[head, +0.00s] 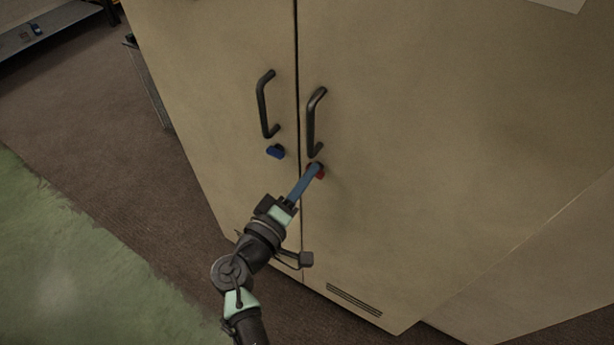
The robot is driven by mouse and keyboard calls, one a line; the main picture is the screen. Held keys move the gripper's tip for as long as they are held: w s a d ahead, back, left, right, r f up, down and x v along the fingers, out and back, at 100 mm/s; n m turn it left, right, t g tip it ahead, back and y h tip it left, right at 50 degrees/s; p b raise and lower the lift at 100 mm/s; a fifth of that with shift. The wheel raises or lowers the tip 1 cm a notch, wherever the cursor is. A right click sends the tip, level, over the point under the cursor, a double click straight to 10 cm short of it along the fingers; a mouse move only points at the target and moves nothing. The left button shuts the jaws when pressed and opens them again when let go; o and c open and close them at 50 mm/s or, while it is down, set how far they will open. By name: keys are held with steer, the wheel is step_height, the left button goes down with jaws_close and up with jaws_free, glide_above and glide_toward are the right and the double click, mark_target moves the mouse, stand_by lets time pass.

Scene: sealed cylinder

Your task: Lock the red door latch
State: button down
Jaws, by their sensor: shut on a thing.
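The red latch (319,174) is on the right door of a beige cabinet, just below that door's black handle (314,122). My gripper (315,169) reaches up from below with its long blue-grey fingers, and the tips are at the red latch, shut on it. The fingers cover much of the latch, so its turn angle cannot be told. A blue latch (275,151) is on the left door below its own black handle (265,104), apart from my gripper.
The cabinet's right door (430,150) and left door (215,80) look closed, with a dark seam between them. A vent (354,299) is low on the right door. A green mat (70,260) lies on brown carpet at left. A grey shelf (50,35) stands at the far left.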

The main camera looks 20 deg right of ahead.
steer(key=shift+f+n, duration=0.1)
steer(key=shift+n, duration=2.1)
steer(key=c, duration=0.9)
jaws_free()
steer(key=v, duration=1.3)
steer(key=shift+b, duration=0.3)
